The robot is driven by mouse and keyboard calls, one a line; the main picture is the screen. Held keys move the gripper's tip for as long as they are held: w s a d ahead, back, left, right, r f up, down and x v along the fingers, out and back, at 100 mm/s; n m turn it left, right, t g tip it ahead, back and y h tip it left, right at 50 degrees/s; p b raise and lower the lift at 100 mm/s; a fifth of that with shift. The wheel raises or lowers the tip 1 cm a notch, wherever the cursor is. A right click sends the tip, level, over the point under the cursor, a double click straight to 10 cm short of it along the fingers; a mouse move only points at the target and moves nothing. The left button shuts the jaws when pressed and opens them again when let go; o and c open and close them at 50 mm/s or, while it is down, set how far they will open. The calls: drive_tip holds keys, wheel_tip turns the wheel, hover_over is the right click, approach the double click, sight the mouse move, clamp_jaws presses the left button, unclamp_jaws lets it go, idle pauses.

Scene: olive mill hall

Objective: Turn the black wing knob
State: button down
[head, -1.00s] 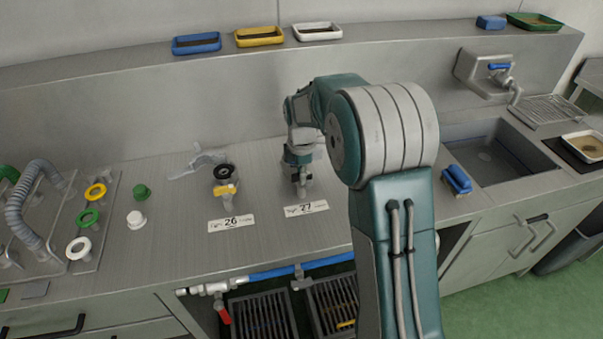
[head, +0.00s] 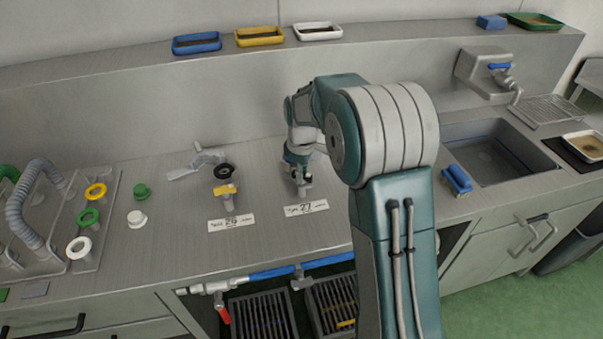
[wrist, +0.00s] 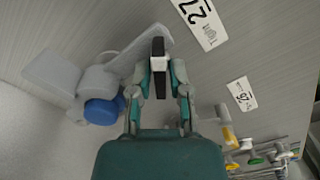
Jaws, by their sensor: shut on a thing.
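The black wing knob (wrist: 158,46) shows in the wrist view between my fingers, with a pale part across its middle. It is on a grey fitting by the label marked 27 (wrist: 197,18). My gripper (wrist: 162,72) is shut on the knob, with one finger on each side. In the head view my gripper (head: 300,172) is low over the bench just behind the 27 label (head: 306,207). The knob is mostly hidden there by my gripper and is too small to make out its angle.
A yellow-handled valve (head: 225,190) stands left by the 26 label (head: 231,223), with a grey fitting (head: 199,160) behind it. A blue knob (wrist: 104,110) on a pale fitting is close to my gripper in the wrist view.

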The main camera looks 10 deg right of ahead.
drive_tip(key=m, duration=1.4)
drive_tip(key=shift+m, duration=0.3)
drive_tip(key=m, duration=0.3)
drive_tip(key=shift+m, duration=0.3)
drive_tip(key=m, duration=0.3)
drive_tip(key=shift+m, duration=0.4)
drive_tip(key=m, duration=0.6)
drive_tip(key=shift+w+m, duration=0.1)
drive_tip(key=shift+m, duration=0.3)
drive_tip(key=c, duration=0.7)
unclamp_jaws()
drive_tip(key=shift+a, duration=0.1)
